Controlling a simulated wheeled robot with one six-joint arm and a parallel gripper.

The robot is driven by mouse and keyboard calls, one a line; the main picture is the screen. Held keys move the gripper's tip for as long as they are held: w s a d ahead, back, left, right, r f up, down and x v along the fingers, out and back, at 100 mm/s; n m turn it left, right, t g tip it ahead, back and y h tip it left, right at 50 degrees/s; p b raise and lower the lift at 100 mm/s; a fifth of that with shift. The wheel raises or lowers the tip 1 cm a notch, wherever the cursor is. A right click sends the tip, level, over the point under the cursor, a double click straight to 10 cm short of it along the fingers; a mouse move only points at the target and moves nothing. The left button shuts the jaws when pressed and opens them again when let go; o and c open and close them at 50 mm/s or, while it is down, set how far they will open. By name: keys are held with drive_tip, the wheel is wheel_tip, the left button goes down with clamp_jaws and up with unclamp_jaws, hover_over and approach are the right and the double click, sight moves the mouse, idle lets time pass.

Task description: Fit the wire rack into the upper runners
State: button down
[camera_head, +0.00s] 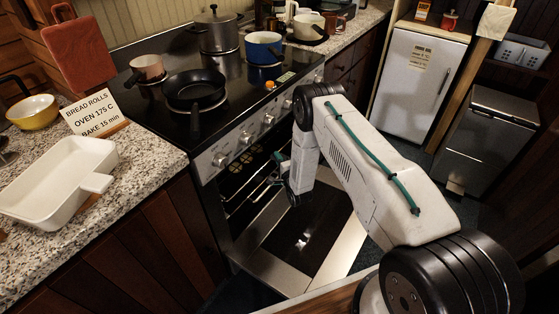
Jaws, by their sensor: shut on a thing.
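The oven stands open in the stove front, its door (302,238) folded down flat. My gripper (274,178) is at the oven mouth, small and partly hidden behind my own wrist. It is shut on the wire rack (254,192), whose thin wires show just left of the fingers, inside the dark opening. Most of the rack is hidden or lost in the dark. Metal runner lines (238,203) show faintly at the oven's left side. I cannot tell whether the rack sits in the upper runners or whether it is level.
A black pan (195,88), a blue pot (263,47) and other pots stand on the hob. Control knobs (245,138) line the stove front above the opening. A white baking dish (50,187) and a recipe card (93,112) are on the left counter. A small fridge (424,85) stands right.

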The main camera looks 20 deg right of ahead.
sight(267, 161)
drive_tip(key=shift+w+a+r, duration=0.1)
drive_tip(key=shift+w+a, duration=0.85)
drive_tip(key=shift+w, duration=0.35)
drive_tip(key=shift+w+a+f, duration=0.1)
drive_tip(key=shift+w+a, duration=0.8)
drive_tip(key=shift+w, duration=0.4)
drive_tip(key=shift+w+a+r, duration=0.1)
drive_tip(key=shift+w+a, duration=0.85)
drive_tip(key=shift+w, duration=0.35)
drive_tip(key=c, duration=1.3)
unclamp_jaws()
drive_tip(key=shift+s, duration=0.15)
drive_tip(key=s, duration=0.7)
drive_tip(key=shift+s+d, duration=0.25)
